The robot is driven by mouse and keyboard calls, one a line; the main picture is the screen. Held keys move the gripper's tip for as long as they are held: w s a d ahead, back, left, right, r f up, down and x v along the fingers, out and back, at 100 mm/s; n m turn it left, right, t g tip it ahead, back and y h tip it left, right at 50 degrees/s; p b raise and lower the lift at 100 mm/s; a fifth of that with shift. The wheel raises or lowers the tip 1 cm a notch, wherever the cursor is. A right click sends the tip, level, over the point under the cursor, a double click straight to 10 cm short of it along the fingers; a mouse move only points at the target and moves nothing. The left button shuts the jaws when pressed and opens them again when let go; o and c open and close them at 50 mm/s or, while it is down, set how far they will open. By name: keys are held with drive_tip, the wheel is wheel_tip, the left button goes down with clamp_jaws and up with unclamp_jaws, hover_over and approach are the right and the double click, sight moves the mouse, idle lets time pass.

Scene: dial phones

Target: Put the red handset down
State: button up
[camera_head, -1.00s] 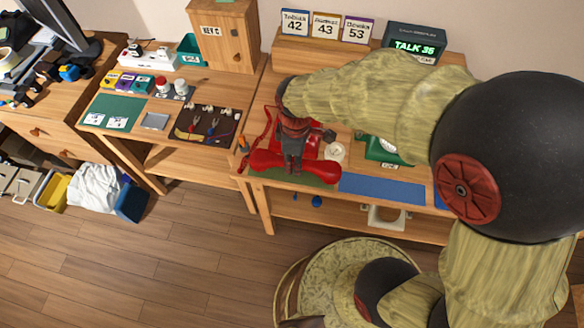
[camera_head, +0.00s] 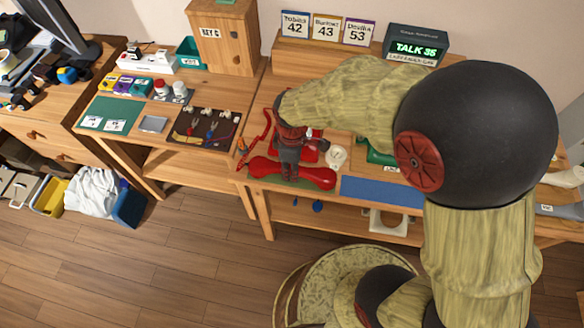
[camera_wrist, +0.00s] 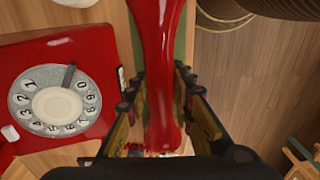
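The red handset (camera_head: 318,178) lies level along the front edge of the middle table, over a green mat (camera_wrist: 190,32). I cannot tell whether it touches the mat. My gripper (camera_head: 289,172) points down over its middle. In the wrist view the handset (camera_wrist: 162,60) runs between the two fingers (camera_wrist: 160,92), which sit close against its sides, shut on it. The red phone body (camera_wrist: 97,62) with its white dial (camera_wrist: 55,100) is behind the handset, left in the wrist view. In the head view my arm and gripper partly hide it.
A small white round item (camera_head: 336,158) stands right of the red phone. A green phone (camera_head: 380,156) is partly behind my arm. A blue mat (camera_head: 382,190) lies bare to the right.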

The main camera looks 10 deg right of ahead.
drive_tip(key=o, duration=0.4)
drive_tip(key=shift+o, duration=0.2)
wheel_tip(320, 180, up, 13)
drive_tip(key=p, duration=0.4)
drive_tip(key=shift+f, duration=0.2)
wheel_tip(320, 180, up, 4)
drive_tip(key=r+m+t, duration=0.1)
drive_tip(key=m, duration=0.1)
hover_over(301, 169)
drive_tip(key=s+d+r+m+t, duration=0.4)
drive_tip(key=s+d+r+m, duration=0.5)
drive_tip(key=s+r+m, duration=0.2)
drive_tip(key=shift+s+d+r+m+t, duration=0.3)
drive_tip(key=shift+r+m, duration=0.2)
drive_tip(key=shift+r, duration=0.25)
